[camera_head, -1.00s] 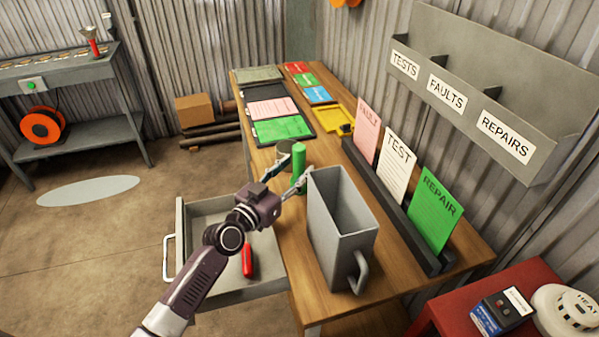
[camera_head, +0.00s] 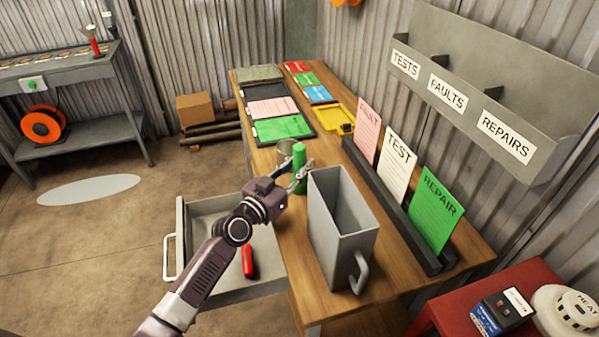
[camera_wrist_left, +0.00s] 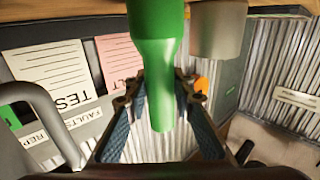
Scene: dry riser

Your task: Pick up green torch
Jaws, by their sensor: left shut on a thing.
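The green torch (camera_head: 299,158) stands upright on the wooden bench, just behind the grey box with a handle. My left gripper (camera_head: 299,178) is shut on it, with its fingers on either side of the torch's body. In the left wrist view the torch (camera_wrist_left: 155,50) runs between the two blue-padded fingers (camera_wrist_left: 158,100), and that view is upside down. I cannot tell any gap between the torch and the bench. My right gripper is not in view.
A grey cup (camera_head: 284,147) stands close behind the torch. The grey box (camera_head: 330,225) is close in front. An open drawer (camera_head: 215,285) holds a red object (camera_head: 248,262). A card rack (camera_head: 395,205) and coloured clipboards (camera_head: 283,127) take up the bench's right and far parts.

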